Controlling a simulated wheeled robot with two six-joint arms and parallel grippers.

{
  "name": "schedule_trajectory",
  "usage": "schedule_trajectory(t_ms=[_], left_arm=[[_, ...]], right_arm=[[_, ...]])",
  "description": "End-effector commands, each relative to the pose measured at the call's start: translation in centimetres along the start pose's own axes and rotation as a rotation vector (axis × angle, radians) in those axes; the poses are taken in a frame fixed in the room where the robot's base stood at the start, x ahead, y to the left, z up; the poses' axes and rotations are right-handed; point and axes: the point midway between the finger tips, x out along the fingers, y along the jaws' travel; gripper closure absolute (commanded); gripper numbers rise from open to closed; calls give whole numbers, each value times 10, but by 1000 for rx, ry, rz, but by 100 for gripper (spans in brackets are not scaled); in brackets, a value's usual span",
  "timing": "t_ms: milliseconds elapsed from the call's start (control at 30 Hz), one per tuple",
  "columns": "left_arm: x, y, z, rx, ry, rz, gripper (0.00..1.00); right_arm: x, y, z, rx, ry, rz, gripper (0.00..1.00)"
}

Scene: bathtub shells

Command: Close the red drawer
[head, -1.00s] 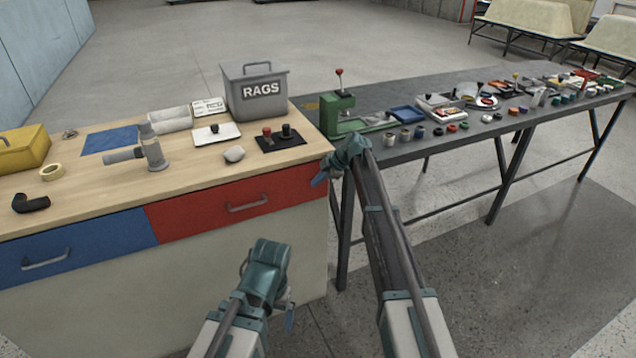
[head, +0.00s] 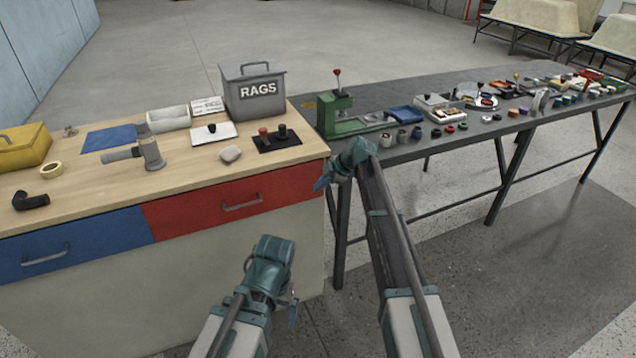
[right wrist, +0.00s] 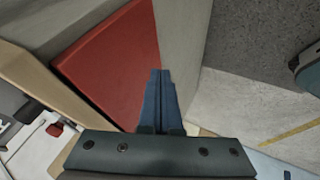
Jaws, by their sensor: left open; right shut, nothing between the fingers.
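The red drawer (head: 190,215) is in the front of the wooden-topped cabinet, right of the blue drawer, with a grey bar handle (head: 242,202). I see no clear gap between its front and the cabinet in the head view. My right gripper (head: 323,183) is shut and empty, at the drawer's right end near the cabinet corner. In the right wrist view, the red panel (right wrist: 115,60) lies left of the shut blue fingertips (right wrist: 160,75); whether they touch it I cannot tell. My left gripper (head: 292,314) is low in front of the cabinet, empty; its fingers are mostly hidden.
The blue drawer (head: 75,244) is at left. The wooden worktop (head: 90,190) holds a grey RAGS box (head: 254,95), a stapler-like grey tool (head: 148,150) and a yellow box (head: 22,148). A dark table (head: 400,150) with many small items stands right of the cabinet. Floor in front is free.

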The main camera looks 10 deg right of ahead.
Motion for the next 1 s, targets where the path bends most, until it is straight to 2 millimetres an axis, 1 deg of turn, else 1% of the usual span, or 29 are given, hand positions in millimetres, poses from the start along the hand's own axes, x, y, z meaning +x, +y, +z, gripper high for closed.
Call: schedule_trajectory(t_ms=[33, 133, 300, 433, 567, 833, 867, 933, 967, 1000], left_arm=[[-11, -1, 1, 0, 0, 0, 0], [-23, -2, 1, 0, 0, 0, 0], [-49, -5, 3, -1, 0, 0, 0], [-61, -6, 4, -1, 0, 0, 0], [-65, -6, 4, -1, 0, 0, 0], [-64, -6, 4, -1, 0, 0, 0], [-65, -6, 4, -1, 0, 0, 0], [-67, -6, 4, -1, 0, 0, 0], [-68, -7, 4, -1, 0, 0, 0], [-70, -7, 4, -1, 0, 0, 0]], right_arm=[[-11, 1, -3, 1, 0, 0, 100], [-27, 2, -3, 0, 0, 0, 100], [-59, 2, -3, 1, -1, 0, 100], [-76, 1, -2, 0, 0, -1, 100], [-82, 0, -1, 0, 0, -1, 100], [-81, -3, -2, 5, -1, -5, 100], [-81, -7, -5, 15, -3, -10, 100], [-80, -21, -18, 58, -14, -34, 100], [-80, -31, -26, 88, -22, -51, 100], [-80, -46, -38, 141, -38, -77, 100]])
